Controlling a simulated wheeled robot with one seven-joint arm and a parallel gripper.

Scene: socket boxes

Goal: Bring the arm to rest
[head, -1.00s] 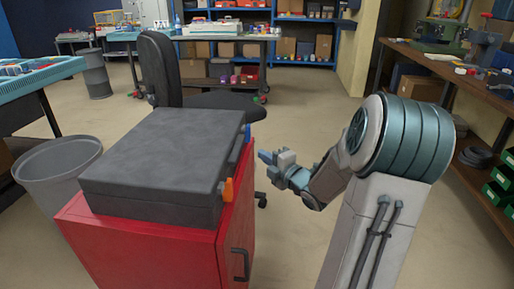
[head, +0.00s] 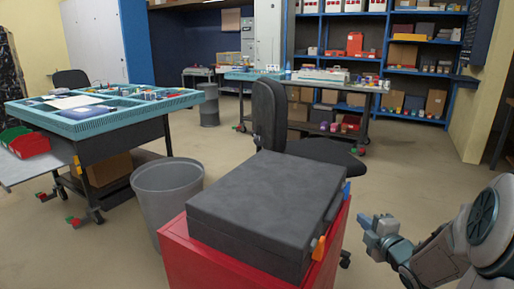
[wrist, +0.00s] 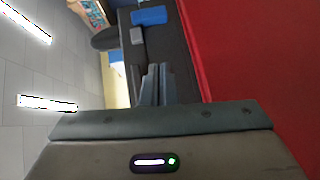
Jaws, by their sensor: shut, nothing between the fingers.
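My gripper (head: 374,224) is at the lower right of the head view, just right of the red cabinet. Its fingers are shut and hold nothing. The fingers also show in the wrist view (wrist: 153,84), close together. My arm is bent, with its upper part cut off by the right edge of the head view. A closed dark grey socket box (head: 262,207) lies on the red cabinet (head: 205,262), with an orange latch and a blue latch on its right side. The gripper is apart from the box.
A grey bin (head: 168,195) stands left of the cabinet. A black chair (head: 270,115) stands behind it. A teal-topped workbench (head: 105,112) is at left, and blue shelves (head: 388,50) are at the back. Open floor lies between the bench and bin and at right behind the arm.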

